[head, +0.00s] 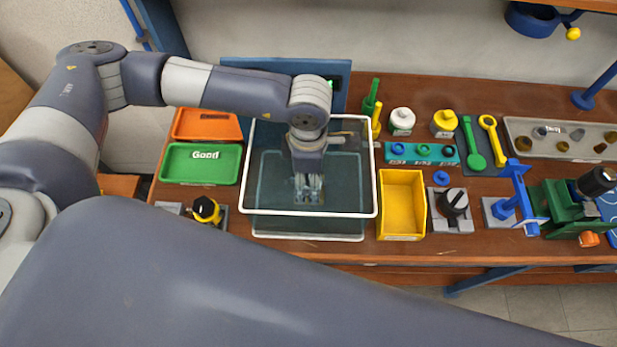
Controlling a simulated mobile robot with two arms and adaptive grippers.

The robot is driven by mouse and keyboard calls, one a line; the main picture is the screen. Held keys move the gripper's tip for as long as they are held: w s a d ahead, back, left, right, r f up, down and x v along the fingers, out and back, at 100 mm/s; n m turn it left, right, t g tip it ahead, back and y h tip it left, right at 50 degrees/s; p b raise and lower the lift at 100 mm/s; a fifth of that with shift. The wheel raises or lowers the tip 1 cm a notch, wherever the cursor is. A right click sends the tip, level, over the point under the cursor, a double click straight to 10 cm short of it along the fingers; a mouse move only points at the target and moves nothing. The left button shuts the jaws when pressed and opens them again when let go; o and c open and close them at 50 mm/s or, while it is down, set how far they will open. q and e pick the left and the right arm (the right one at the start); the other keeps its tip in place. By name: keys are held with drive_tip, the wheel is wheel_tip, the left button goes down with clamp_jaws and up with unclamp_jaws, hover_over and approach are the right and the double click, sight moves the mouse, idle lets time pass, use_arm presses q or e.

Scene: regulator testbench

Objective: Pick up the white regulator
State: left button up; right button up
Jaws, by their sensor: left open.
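A small white, round-topped item with a green mark (402,121) stands at the back of the bench, right of the clear box. I cannot tell whether it is the white regulator; nothing else in view is plainly one. My left gripper (308,192) points down within the outline of the clear white-rimmed box (247,165). It is open, and I see nothing held between its fingers. Its wrist and arm hide part of the box and what may lie under it. My right gripper is out of view.
Green (200,176) and orange (210,113) trays lie left of the box. A yellow bin (402,205) stands close on its right. Further right are a black-knobbed fixture (453,205), a blue clamp (510,200) and a green vise (562,207). The box rim stands around my gripper.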

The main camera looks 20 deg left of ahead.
use_arm(q)
drive_tip(key=c, duration=1.3)
clamp_jaws()
drive_tip(key=shift+r, duration=0.15)
